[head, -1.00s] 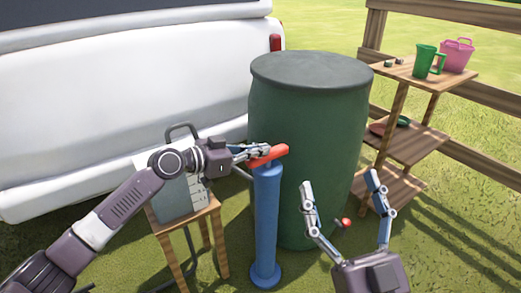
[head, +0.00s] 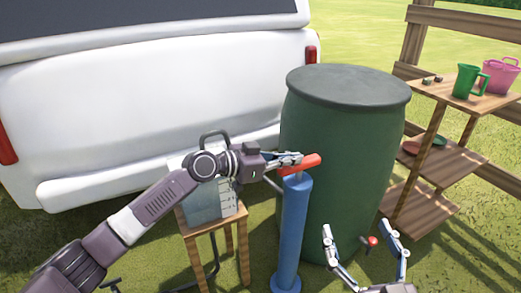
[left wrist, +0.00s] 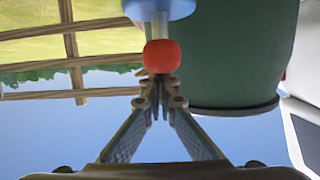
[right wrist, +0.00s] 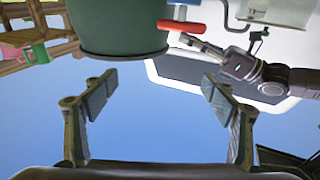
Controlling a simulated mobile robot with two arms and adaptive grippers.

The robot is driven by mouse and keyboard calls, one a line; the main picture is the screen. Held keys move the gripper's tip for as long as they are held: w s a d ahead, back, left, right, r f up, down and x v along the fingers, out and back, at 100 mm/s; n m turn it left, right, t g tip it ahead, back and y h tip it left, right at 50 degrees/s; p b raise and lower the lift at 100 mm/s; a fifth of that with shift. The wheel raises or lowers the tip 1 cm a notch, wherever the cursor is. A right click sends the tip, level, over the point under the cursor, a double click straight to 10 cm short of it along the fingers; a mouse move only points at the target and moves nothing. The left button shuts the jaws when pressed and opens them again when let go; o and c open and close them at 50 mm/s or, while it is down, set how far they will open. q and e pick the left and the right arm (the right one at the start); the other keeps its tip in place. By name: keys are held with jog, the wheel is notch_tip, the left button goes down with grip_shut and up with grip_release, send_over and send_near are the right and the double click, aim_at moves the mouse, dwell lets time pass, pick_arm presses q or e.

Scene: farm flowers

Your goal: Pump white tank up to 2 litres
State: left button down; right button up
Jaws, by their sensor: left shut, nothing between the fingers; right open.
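The white tank (head: 208,208) stands on a small wooden stool, partly hidden behind my left arm. Marks show on its side, but I cannot read the level. The blue pump (head: 291,232) stands upright on the grass, with a red handle (head: 300,165) on top. In the left wrist view a short pale rod (left wrist: 160,26) shows between the blue body and the handle's red end (left wrist: 161,56). My left gripper (head: 298,159) is shut and empty, its fingertips (left wrist: 157,88) close against or just beside the handle. My right gripper (head: 361,235) is open and empty, right of the pump.
A large green barrel (head: 335,150) stands right behind the pump, with a red tap (head: 372,241) low on its side. A white vehicle (head: 150,110) fills the back left. A wooden shelf (head: 430,160) with a green jug (head: 467,80) and pink basket (head: 500,75) stands at right.

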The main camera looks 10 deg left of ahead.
pick_arm(q)
notch_tip(320, 180, up, 2)
jog(key=shift+r+p, duration=0.15)
jog(key=shift+p, duration=0.85)
jog(key=p+v, duration=0.1)
jog(key=v, duration=0.9)
pick_arm(e)
jog(key=s+d+f+g+h, duration=0.1)
jog(key=s+f+g, duration=0.2)
jog(key=f, duration=0.5)
jog(key=s+d+f+g+h, duration=0.1)
jog(key=s+d+f+g, duration=0.1)
jog(key=f+g, duration=0.3)
notch_tip(320, 180, down, 3)
jog(key=shift+s+r+g+h, duration=0.1)
jog(key=shift+s+g+h, duration=0.25)
jog(key=shift+s, duration=0.45)
jog(key=shift+d+m, duration=0.1)
jog(key=shift+m, duration=0.2)
